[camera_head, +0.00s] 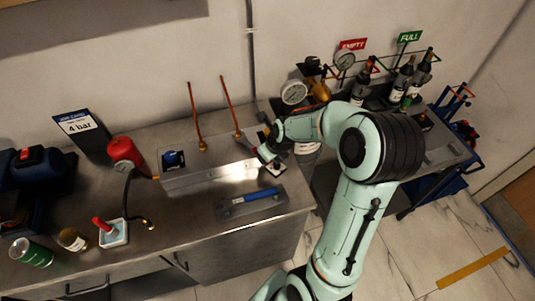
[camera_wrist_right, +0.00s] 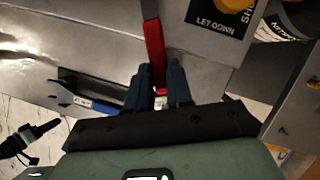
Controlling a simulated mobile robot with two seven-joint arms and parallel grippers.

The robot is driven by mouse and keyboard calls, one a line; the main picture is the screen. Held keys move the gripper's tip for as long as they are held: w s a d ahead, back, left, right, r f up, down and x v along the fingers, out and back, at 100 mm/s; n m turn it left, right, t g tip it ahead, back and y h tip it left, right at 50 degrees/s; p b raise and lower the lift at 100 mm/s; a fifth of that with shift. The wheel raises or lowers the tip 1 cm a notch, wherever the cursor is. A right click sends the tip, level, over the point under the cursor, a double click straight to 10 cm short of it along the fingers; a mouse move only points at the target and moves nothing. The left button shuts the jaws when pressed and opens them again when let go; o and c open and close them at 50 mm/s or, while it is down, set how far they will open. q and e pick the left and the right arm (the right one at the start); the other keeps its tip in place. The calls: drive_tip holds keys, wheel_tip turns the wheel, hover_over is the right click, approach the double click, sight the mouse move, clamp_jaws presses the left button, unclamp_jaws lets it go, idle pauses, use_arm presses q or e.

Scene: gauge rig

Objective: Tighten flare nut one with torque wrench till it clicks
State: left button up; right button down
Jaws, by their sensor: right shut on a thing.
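Two copper pipes rise from a steel block (camera_head: 215,176) on the bench, with a brass flare nut at the left pipe's foot (camera_head: 203,147) and another at the right pipe's foot (camera_head: 238,136). No number is readable on them. My right gripper (camera_head: 265,152) is beside the block's right end. In the right wrist view its fingers (camera_wrist_right: 160,80) are shut on a red-handled tool (camera_wrist_right: 154,45), whose far end is out of view. In the head view the tool seems to reach toward the right nut; contact is unclear. A blue-handled wrench (camera_head: 258,196) lies on a tray. My left gripper is out of view.
A red cylinder (camera_head: 124,152) and a "4 bar" card (camera_head: 80,125) stand left of the block. A white dish (camera_head: 112,234) and cans sit at the front left. Gauges (camera_head: 293,92) and bottles (camera_head: 402,78) stand at the back right.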

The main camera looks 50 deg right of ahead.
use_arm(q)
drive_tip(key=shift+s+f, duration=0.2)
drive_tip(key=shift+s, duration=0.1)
use_arm(e)
drive_tip(key=shift+s+d, duration=0.15)
drive_tip(key=shift+d, duration=0.15)
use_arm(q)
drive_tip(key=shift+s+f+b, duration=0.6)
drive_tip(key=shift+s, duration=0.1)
use_arm(e)
drive_tip(key=shift+d+n+y, duration=0.3)
drive_tip(key=shift+d+n, duration=0.55)
drive_tip(key=shift+n, duration=0.05)
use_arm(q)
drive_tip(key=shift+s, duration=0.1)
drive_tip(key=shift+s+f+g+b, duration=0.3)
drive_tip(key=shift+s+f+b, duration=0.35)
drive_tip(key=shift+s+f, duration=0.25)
use_arm(e)
drive_tip(key=shift+s+d, duration=0.15)
drive_tip(key=shift+s, duration=1.05)
drive_tip(key=shift+s+d, duration=0.1)
drive_tip(key=shift+s, duration=1.1)
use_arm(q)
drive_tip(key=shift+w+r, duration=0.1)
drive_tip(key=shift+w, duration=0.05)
use_arm(e)
drive_tip(key=shift+r, duration=0.15)
